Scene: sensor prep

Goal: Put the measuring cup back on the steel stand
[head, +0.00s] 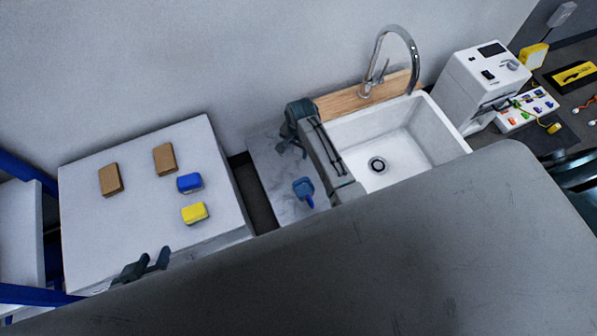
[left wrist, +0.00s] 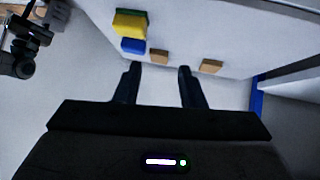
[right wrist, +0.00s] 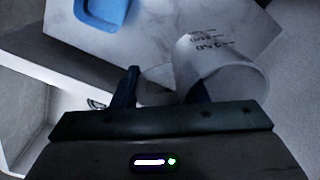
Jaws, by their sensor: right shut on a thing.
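The measuring cup (right wrist: 222,68) is whitish and translucent, with dark printed marks, in the right wrist view. My right gripper (right wrist: 165,80) is shut on it, with a pale part of it, possibly the handle, between the fingers. In the head view my right gripper (head: 290,146) is over the marble counter left of the sink, and I cannot make out the cup there. My left gripper (head: 146,264) is open and empty at the near edge of the white table; it also shows in the left wrist view (left wrist: 158,72). I cannot identify the steel stand in any view.
A blue scoop-like item (head: 303,188) lies on the marble counter (head: 268,165), beside the white sink (head: 440,133) with its tall faucet (head: 413,55). The white table (head: 120,225) holds two brown blocks (head: 164,158), a blue sponge (head: 189,183) and a yellow sponge (head: 195,213). A white machine (head: 468,85) stands right.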

